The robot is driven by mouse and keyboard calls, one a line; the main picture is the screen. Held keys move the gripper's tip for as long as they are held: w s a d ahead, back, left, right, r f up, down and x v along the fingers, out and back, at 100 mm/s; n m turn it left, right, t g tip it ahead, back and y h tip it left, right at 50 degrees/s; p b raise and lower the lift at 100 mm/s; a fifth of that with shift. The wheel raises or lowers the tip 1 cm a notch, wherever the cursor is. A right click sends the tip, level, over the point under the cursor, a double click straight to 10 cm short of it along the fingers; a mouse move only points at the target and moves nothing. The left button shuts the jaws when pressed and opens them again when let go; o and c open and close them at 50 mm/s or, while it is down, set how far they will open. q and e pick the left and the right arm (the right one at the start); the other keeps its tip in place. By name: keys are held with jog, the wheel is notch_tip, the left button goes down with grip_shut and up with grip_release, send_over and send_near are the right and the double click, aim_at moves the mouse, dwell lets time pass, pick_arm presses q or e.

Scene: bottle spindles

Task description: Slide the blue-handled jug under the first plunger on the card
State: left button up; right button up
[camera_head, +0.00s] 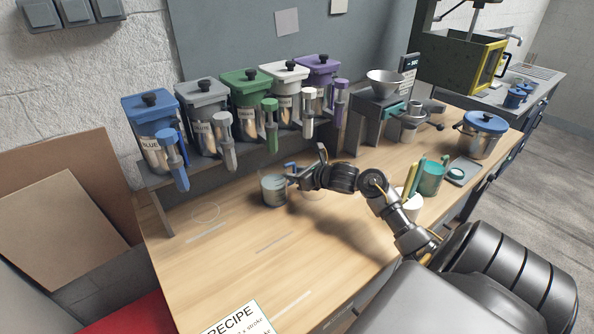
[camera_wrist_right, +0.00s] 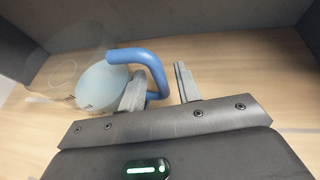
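The blue-handled jug (camera_head: 274,190), a small pale cup, stands upright on the table in front of the dispenser shelf, below and in front of the green plunger (camera_head: 271,128). My right gripper (camera_head: 303,172) is at the handle side of the jug. In the right wrist view, the blue handle (camera_wrist_right: 154,66) passes between the two fingers of the gripper (camera_wrist_right: 160,90), with a gap by the right finger, so it looks open around the handle. The recipe card (camera_head: 238,320) is cut off by the bottom edge; only "RECIPE" and part of a line show. My left gripper is not in view.
Blue (camera_head: 156,130), grey (camera_head: 205,115), green (camera_head: 245,98), white (camera_head: 285,92) and purple (camera_head: 318,77) dispensers stand in a row. A funnel stand (camera_head: 385,95), white cup (camera_head: 408,205) and teal cup (camera_head: 432,178) are at right. The table left of the jug is clear.

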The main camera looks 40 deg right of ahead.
jog(key=shift+s+r, duration=0.1)
jog(key=a+b+v, duration=0.1)
jog(key=b+v, duration=0.1)
jog(key=v, duration=0.9)
jog(key=shift+s+d+r, duration=0.25)
jog(key=shift+s+d, duration=0.1)
jog(key=shift+d, duration=0.15)
